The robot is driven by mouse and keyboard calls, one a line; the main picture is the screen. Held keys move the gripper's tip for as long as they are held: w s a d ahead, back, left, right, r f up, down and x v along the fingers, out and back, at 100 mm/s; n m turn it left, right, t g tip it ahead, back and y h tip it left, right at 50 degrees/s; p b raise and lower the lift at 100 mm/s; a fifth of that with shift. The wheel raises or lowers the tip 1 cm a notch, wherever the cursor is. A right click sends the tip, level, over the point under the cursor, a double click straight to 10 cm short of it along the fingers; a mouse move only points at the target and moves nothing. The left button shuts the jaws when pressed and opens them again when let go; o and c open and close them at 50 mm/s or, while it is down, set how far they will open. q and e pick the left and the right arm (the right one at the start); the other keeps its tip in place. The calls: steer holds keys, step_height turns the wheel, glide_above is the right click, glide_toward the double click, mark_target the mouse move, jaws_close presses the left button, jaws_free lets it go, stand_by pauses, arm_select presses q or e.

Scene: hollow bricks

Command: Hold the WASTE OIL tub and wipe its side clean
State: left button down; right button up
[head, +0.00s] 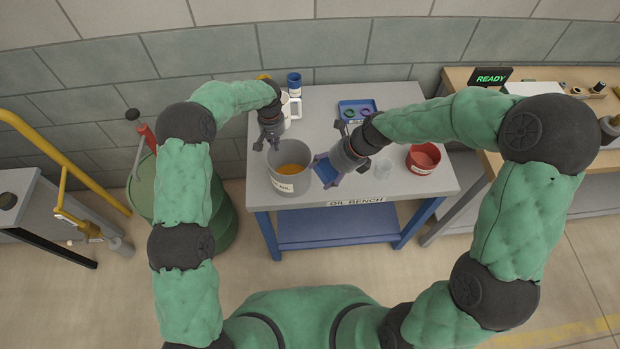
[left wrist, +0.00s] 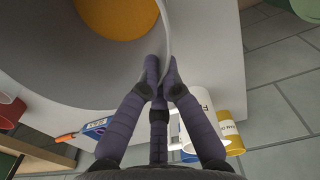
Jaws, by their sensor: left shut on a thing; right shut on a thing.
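The grey WASTE OIL tub (head: 291,186) stands upright at the front left of the bench, with amber oil (head: 291,169) inside and a partly readable label on its front. My left gripper (head: 267,143) is shut on the tub's rim at its back left. In the left wrist view the fingers (left wrist: 162,75) pinch the thin tub wall (left wrist: 166,30). My right gripper (head: 331,172) is shut on a flat blue cloth or pad (head: 325,167) close to the tub's right side. Whether the blue piece touches the tub, and any dirt there, I cannot tell.
A white jug (head: 291,110) and a blue can (head: 294,83) stand behind the tub. A green drum (head: 143,190) is left of the bench.

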arm_select(q)
steer(key=c, duration=1.4)
jaws_free()
steer(key=shift+o, duration=0.2)
steer(key=shift+r, duration=0.1)
step_height(320, 180, up, 12)
